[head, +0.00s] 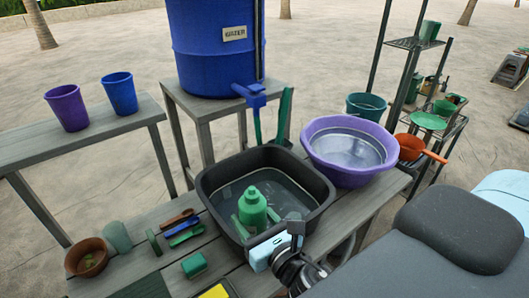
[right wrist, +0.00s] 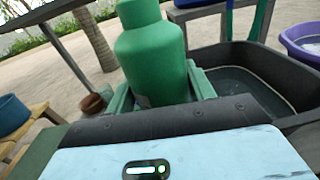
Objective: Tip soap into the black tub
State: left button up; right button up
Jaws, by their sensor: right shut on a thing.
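The black tub (head: 316,178) stands on the slatted table, with a pale line around its dark inside; it also shows at the right of the right wrist view (right wrist: 285,65). My right gripper (head: 254,220) is shut on a green soap bottle (head: 253,208) over the near left part of the tub. The bottle looks about upright, its narrower neck up, in the head view. In the right wrist view the bottle (right wrist: 152,60) stands between the green fingers, its top cut off. No soap is seen coming out. My left gripper is out of view.
A purple basin (head: 320,165) stands right of the tub. A blue water barrel (head: 210,55) with a tap is behind it. Brushes or spoons (head: 182,224), a green block (head: 194,264) and a brown pot (head: 88,257) lie left. Purple (head: 68,108) and blue cups (head: 120,94) stand on another table.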

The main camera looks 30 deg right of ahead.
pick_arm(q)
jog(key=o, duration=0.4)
pick_arm(e)
jog(key=w+m+g+y, duration=0.1)
jog(key=w+g, duration=0.1)
jog(key=w, duration=0.7)
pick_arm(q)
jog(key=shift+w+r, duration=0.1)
pick_arm(e)
jog(key=w+d+r+m+g+h, duration=0.1)
jog(key=w+d+m, duration=0.1)
jog(key=d, duration=0.3)
jog(key=w+d+r+m+g+h, duration=0.1)
jog(key=w+d+r+m+h, duration=0.1)
jog(key=w+d, duration=0.3)
jog(key=shift+d+r+m, duration=0.25)
jog(key=shift+d+m, duration=0.05)
